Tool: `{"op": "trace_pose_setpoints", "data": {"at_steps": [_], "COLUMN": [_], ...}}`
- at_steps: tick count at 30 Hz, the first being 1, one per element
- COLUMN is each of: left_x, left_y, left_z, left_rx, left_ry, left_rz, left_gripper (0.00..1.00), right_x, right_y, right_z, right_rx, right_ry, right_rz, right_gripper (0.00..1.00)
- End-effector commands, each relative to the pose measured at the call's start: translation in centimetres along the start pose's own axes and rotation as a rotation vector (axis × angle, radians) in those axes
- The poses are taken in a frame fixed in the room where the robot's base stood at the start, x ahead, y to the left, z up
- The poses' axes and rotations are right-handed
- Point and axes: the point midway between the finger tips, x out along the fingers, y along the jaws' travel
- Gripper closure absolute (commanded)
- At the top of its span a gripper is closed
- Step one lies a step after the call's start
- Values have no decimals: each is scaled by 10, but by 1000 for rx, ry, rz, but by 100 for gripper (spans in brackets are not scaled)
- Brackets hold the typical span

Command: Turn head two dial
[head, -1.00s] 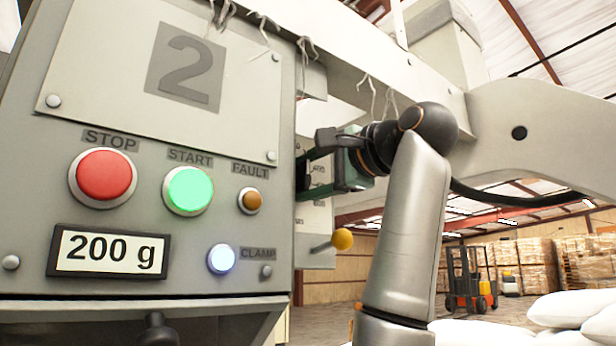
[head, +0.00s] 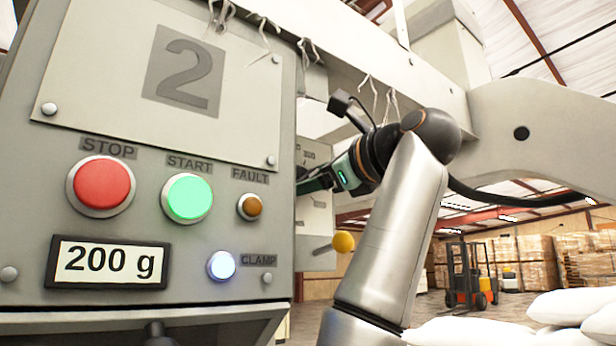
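The head two panel (head: 120,130) fills the left side of the head view, marked with a large 2. It carries a red STOP button (head: 101,186), a lit green START button (head: 187,198), an orange FAULT lamp (head: 250,206), a lit CLAMP lamp (head: 221,265) and a 200 g display (head: 109,262). A side plate with scale marks (head: 313,160) shows partly behind the panel's right edge; the dial itself is hidden. My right gripper (head: 314,184) reaches behind that edge, its fingertips hidden. My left gripper is not in view.
A lever with a yellow knob (head: 343,241) sticks out below my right gripper. A beam (head: 380,60) with torn strands runs overhead. White sacks (head: 570,315) lie at lower right. A forklift (head: 467,280) and stacked pallets (head: 540,262) stand far behind.

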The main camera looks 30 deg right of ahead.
Motion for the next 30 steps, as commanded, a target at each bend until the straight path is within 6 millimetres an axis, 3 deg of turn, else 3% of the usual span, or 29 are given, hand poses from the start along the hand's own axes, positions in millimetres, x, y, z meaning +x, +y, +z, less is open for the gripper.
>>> {"op": "trace_pose_setpoints", "data": {"at_steps": [10,25,26,30], "left_x": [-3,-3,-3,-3], "left_y": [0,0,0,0], "left_z": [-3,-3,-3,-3], "left_rx": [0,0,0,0], "left_ry": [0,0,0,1], "left_rz": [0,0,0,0], "left_gripper": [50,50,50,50], "right_x": [0,1,1,1], "right_y": [2,2,2,2], "right_z": [-1,-1,-1,-1], "right_rx": [128,145,145,144], "right_ry": [3,4,4,3], "right_rz": [3,5,5,5], "right_gripper": [91,91,34,18]}}
